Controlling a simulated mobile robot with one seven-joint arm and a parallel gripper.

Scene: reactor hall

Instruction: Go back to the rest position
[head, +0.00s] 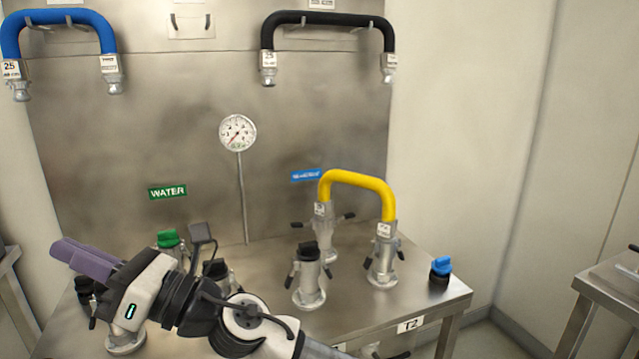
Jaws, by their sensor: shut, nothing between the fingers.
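My gripper (88,257) is at the lower left in the head view, with its purple fingers together and nothing between them. It points left and is above the left part of the steel bench (435,297). My arm reaches in from the bottom edge and hides part of the bench and the fittings there.
A yellow hose (357,180) joins two bench couplings. A black-capped coupling (309,275), green cap (168,238) and blue cap (441,267) stand nearby. Blue (58,18) and black (328,18) hoses hang on the back panel with a gauge (238,132). Another table (610,285) stands right.

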